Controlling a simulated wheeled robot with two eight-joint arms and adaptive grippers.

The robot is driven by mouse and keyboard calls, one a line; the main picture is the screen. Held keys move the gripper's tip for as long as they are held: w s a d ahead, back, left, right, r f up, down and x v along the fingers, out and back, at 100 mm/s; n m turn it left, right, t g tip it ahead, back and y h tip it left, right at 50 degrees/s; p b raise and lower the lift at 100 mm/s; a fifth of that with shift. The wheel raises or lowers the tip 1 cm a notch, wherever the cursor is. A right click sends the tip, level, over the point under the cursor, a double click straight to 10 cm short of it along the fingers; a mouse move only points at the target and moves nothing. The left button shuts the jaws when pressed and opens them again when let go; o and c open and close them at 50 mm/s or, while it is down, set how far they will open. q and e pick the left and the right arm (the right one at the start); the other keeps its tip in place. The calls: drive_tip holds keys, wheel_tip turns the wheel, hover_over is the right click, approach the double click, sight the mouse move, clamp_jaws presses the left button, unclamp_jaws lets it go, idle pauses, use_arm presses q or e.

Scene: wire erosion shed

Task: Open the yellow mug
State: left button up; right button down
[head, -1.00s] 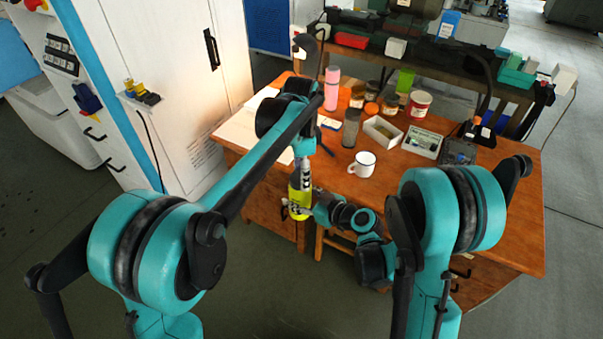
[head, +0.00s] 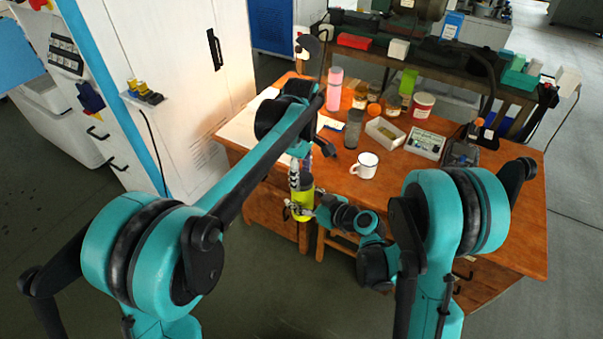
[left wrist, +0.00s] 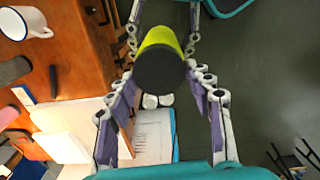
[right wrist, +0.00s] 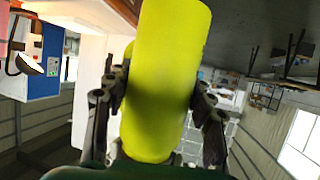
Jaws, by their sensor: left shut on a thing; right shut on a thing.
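The yellow mug (head: 303,206) is a tall travel mug with a dark round lid (left wrist: 160,68). It is held upright in the air just off the front edge of the desk. My right gripper (right wrist: 160,105) is shut on the mug's yellow body from the side. My left gripper (left wrist: 163,72) is above the mug, shut on the dark lid, with a finger on each side. The lid lies over the yellow body in the left wrist view; I cannot tell whether it is loose. The lid is mostly hidden by my left gripper in the head view.
The wooden desk (head: 430,195) holds a white enamel mug (head: 364,165), a grey tumbler (head: 353,130), a pink bottle (head: 334,90), a white box (head: 383,131) and several jars. A white cabinet (head: 190,80) stands at the left. Floor is open below the held mug.

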use_arm(q)
drive_tip(key=n, duration=0.6)
drive_tip(key=shift+s+d, duration=0.3)
drive_tip(key=shift+d, duration=0.05)
use_arm(e)
drive_tip(key=shift+w, duration=0.1)
use_arm(q)
drive_tip(key=shift+r, duration=0.2)
drive_tip(key=shift+a+r, duration=0.1)
drive_tip(key=shift+r, duration=0.85)
drive_tip(key=shift+w, duration=0.1)
drive_tip(key=shift+r, duration=2)
